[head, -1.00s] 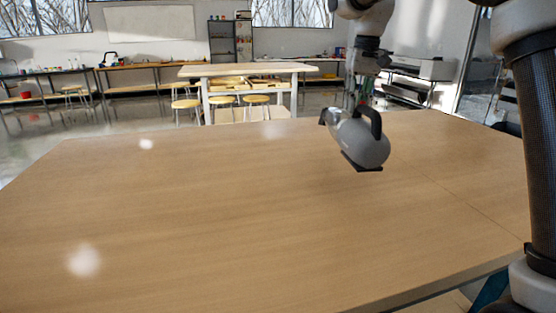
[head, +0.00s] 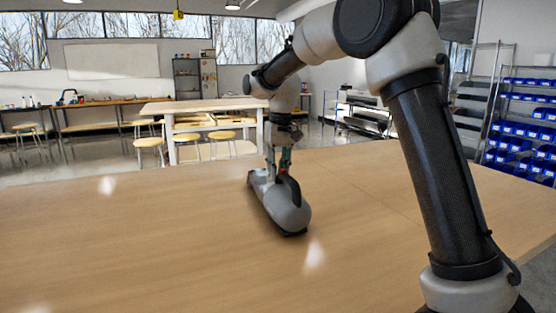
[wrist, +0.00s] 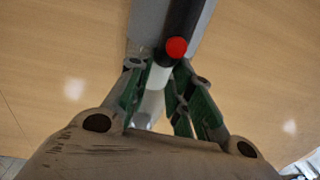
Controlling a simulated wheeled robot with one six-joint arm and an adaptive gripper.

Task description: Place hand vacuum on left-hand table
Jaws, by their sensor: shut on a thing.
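The hand vacuum (head: 290,216) is grey with a black handle and a dark base. In the head view it is at or just above the wooden table (head: 140,240), near the middle of its top; whether it touches is hard to tell. My gripper (head: 279,172) reaches down from above and is shut on the vacuum. In the wrist view the vacuum's dark handle with a red button (wrist: 176,47) lies between the green fingers (wrist: 160,90). The far side of the vacuum is hidden.
The tabletop around the vacuum is bare. Behind stand a lighter workbench (head: 205,105) with stools (head: 148,142) and a side bench along the wall. At the right are metal shelves with blue bins (head: 525,130).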

